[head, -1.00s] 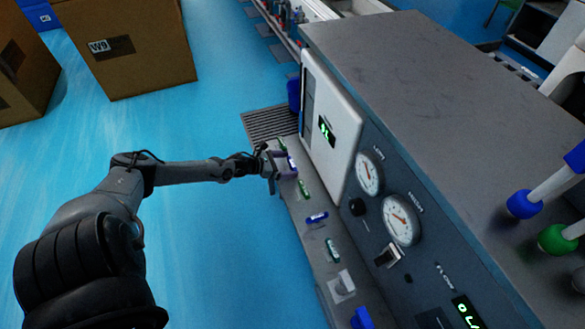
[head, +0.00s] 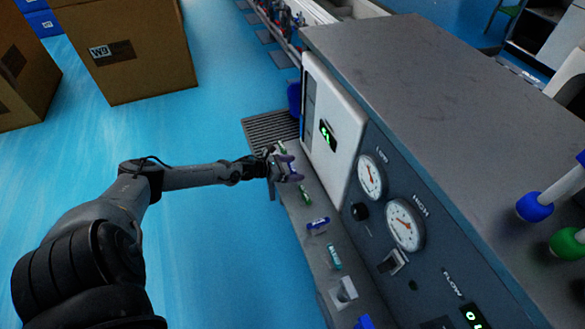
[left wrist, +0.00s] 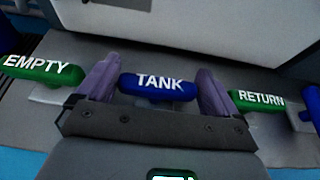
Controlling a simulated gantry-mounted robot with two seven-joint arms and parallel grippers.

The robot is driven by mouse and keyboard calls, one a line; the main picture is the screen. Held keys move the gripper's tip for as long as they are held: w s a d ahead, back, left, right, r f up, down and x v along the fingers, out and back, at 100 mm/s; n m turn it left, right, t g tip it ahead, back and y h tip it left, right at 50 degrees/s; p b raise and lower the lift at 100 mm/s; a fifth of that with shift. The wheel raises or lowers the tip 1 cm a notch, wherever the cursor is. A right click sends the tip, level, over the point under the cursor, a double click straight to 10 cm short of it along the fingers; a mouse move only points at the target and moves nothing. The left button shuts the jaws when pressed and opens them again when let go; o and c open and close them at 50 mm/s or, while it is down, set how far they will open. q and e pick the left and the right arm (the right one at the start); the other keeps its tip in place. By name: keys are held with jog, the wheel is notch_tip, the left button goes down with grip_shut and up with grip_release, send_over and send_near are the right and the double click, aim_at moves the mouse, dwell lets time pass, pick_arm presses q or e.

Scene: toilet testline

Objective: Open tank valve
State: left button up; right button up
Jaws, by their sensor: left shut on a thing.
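The blue TANK valve handle (left wrist: 158,86) lies crosswise in the middle of the left wrist view, with its label facing the camera. My left gripper (head: 288,172) is at the valve row on the machine's low front ledge. Its purple fingers are at the two ends of the TANK handle and shut on it. The handle is largely hidden by the gripper in the head view. The green EMPTY handle (left wrist: 37,68) and green RETURN handle (left wrist: 262,100) are on either side, outside the fingers. My right gripper is not in view.
The panel above has a white door (head: 331,120) and round gauges (head: 404,224). Cardboard boxes (head: 125,55) stand on the blue floor.

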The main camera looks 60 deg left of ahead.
pick_arm(q)
jog(key=shift+r+p, duration=0.15)
jog(key=shift+p, duration=0.25)
jog(key=n+y+p, duration=0.4)
jog(key=y+p, duration=0.1)
jog(key=shift+d+r+p, duration=0.1)
jog(key=shift+r+p, duration=0.1)
jog(key=shift+p, duration=0.15)
jog(key=shift+w+f+n+g+y+p, duration=0.1)
jog(key=shift+n+g+y+p, duration=0.2)
jog(key=shift+n+y+p, duration=0.75)
jog(key=shift+f+n+g+y+p, duration=0.1)
jog(key=shift+n+g+y+p, duration=0.25)
jog(key=shift+n+y, duration=0.65)
jog(key=o, duration=0.7)
